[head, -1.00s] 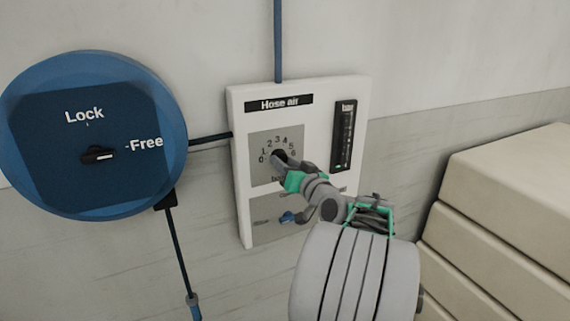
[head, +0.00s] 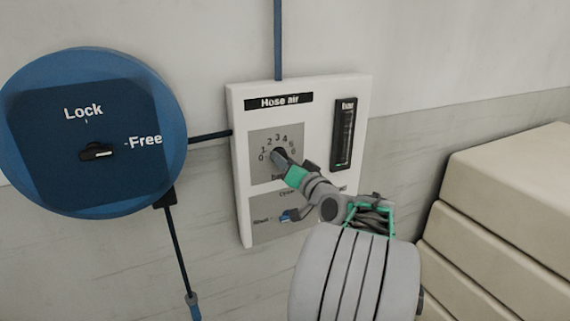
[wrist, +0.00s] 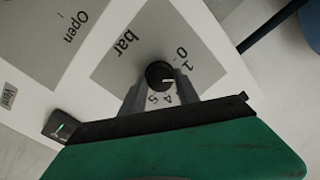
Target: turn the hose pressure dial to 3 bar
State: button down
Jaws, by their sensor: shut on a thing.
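The hose pressure dial (head: 279,156) is a small dark knob on a grey scale plate on the white "Hose air" panel (head: 240,105). Numbers from 0 ring it. My gripper (head: 284,160) reaches it from the lower right, its fingers shut on the knob. In the wrist view the round black dial (wrist: 159,73) sits between the fingertips (wrist: 158,82). Its white mark points right and slightly down, past the 1. A finger hides the numbers there, so I cannot read its exact value. The narrow bar gauge (head: 345,135) is right of the dial; its level is unclear.
Below the dial is a blue lever (head: 290,215) on a grey plate. A blue reel (head: 165,110) with a Lock/Free switch (head: 97,152) hangs at left. Stacked cream blocks (head: 510,200) stand at right. A blue pipe (head: 278,40) runs up from the panel.

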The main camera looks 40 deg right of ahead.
jog(key=m+p, duration=0.1)
jog(key=m, duration=0.8)
jog(key=shift+a+h+p, duration=0.1)
jog(key=shift+h+p, duration=0.2)
jog(key=shift+h, duration=0.1)
jog(key=c, duration=0.9)
grip_release()
jog(key=b+v, duration=0.2)
jog(key=v, duration=0.5)
jog(key=shift+s, duration=0.35)
